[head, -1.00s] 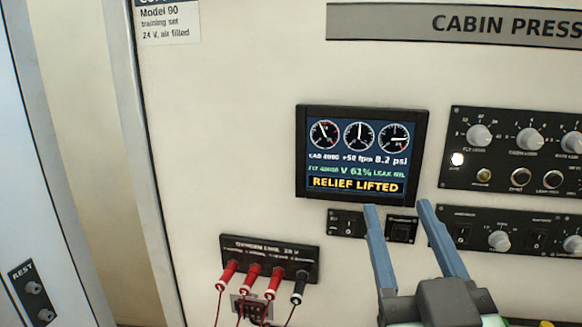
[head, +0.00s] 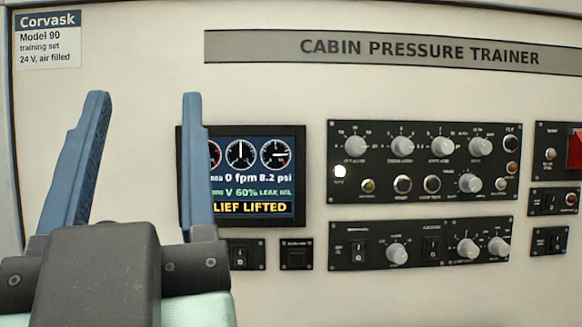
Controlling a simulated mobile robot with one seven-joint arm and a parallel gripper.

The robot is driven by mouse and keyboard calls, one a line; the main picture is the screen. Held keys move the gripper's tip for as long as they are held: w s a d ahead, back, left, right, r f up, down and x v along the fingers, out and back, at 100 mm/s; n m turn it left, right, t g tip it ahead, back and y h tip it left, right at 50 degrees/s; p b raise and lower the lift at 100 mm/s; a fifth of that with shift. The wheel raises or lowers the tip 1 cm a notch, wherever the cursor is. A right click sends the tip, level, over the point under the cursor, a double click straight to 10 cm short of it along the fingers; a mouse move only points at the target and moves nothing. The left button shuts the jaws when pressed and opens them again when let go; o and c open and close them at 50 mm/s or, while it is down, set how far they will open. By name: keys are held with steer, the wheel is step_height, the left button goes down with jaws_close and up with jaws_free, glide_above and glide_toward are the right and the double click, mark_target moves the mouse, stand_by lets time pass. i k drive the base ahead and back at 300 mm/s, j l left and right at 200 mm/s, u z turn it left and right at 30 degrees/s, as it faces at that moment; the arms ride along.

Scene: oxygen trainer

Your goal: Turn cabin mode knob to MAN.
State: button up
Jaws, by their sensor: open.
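Several grey pointer knobs sit on the upper black control panel (head: 350,185) and the lower black panel (head: 378,257), right of the display. The labels are too small to read, so I cannot tell which is the cabin mode knob. One knob (head: 470,183) stands alone low on the upper panel; others form a row above it, such as the far right one (head: 480,146). My gripper (head: 144,96) is at the left, open and empty, with blue fingers pointing up. It is apart from the knobs, and its right finger hides the display's left part.
The display (head: 255,170) shows gauges and a relief lifted message, partly hidden. Small switch modules (head: 296,254) sit below it. A red guarded switch (head: 575,150) is at the right edge.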

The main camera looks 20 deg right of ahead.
mark_target(478, 147)
steer(key=z, duration=1.25)
steer(key=j+z, duration=0.2)
steer(key=j, duration=0.15)
steer(key=k+j+z, duration=0.1)
steer(key=j+z, duration=0.15)
steer(key=j, duration=0.15)
